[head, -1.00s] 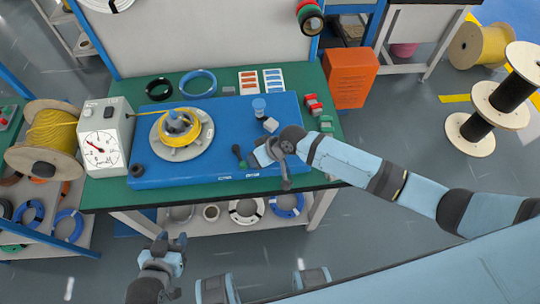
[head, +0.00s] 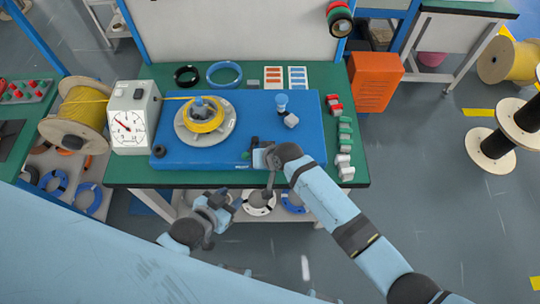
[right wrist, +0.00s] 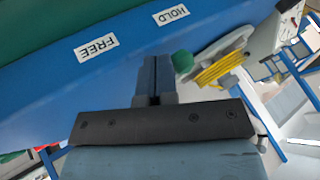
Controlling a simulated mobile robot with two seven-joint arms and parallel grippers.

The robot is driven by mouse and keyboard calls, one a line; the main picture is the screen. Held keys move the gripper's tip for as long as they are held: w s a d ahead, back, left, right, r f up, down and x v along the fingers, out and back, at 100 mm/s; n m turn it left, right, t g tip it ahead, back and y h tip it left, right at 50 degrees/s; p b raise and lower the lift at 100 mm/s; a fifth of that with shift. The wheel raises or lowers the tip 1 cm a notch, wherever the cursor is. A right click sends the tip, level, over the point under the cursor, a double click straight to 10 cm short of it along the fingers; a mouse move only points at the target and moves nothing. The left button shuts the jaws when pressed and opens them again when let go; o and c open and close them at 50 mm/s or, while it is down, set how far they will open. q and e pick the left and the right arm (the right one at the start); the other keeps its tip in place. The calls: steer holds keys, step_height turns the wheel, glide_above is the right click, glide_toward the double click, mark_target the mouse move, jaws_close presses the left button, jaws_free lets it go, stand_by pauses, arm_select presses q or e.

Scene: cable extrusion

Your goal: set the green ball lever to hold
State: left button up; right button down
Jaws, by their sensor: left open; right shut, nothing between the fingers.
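The green ball (head: 245,155) of the lever sits at the front edge of the blue base plate (head: 190,162); a dark knob (head: 254,140) stands just behind it. In the right wrist view the ball (right wrist: 183,61) is right of my fingers, nearer the HOLD label (right wrist: 171,14) than the FREE label (right wrist: 96,46). The lever's arm is mostly hidden. My right gripper (right wrist: 155,62) is shut and empty, close beside the ball; I cannot tell whether they touch. My left gripper (head: 222,200) is open, in front of the table and away from the lever.
A grey disc with a yellow cable coil (head: 204,118) stands on the plate, left of the lever. A white dial box (head: 132,118) stands at the left. A blue-topped post (head: 281,103) and a grey block (head: 291,120) are behind my right gripper. Green and grey blocks (head: 345,145) line the right edge.

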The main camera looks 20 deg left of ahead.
arm_select(q)
steer(key=shift+s+a+r, duration=0.1)
steer(key=shift+a+r, duration=0.05)
arm_select(e)
steer(key=shift+s+a, duration=0.2)
steer(key=shift+a, duration=0.25)
arm_select(q)
steer(key=shift+d+r, duration=0.1)
steer(key=shift+d, duration=0.1)
arm_select(e)
steer(key=shift+s+a, duration=0.15)
arm_select(q)
steer(key=shift+r, duration=0.1)
arm_select(e)
steer(key=shift+r, duration=0.1)
